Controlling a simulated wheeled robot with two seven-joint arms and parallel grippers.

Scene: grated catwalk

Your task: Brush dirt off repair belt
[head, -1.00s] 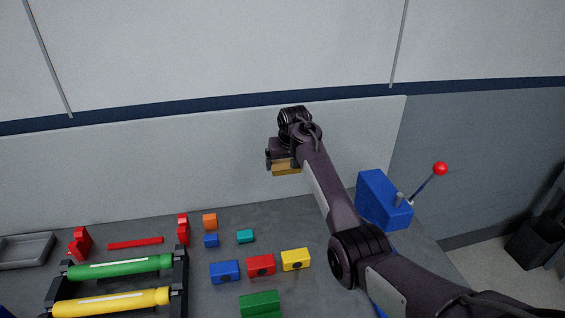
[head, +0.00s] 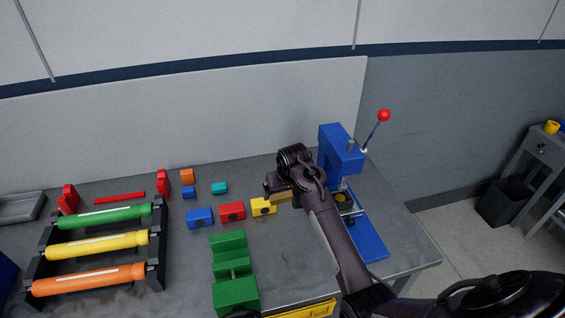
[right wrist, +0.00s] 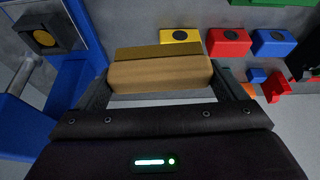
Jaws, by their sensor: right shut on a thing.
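My right gripper (head: 280,195) is shut on a tan block-shaped brush (right wrist: 160,74). In the right wrist view the brush lies crosswise between the two fingers, with a darker brown strip along its far side. In the head view the gripper is above the grey workbench (head: 185,255), beside the yellow block (head: 262,207) and left of the blue lever press (head: 338,150). The arm hides part of the press and bench. I cannot make out a belt or dirt. My left gripper is not in view.
A rack holds green, yellow and orange rollers (head: 90,278) at left. Blue (head: 200,218) and red (head: 232,211) blocks stand mid-bench, with a green vise-like piece (head: 232,265) in front. The press lever has a red knob (head: 383,115). A dark bin (head: 503,200) stands on the floor.

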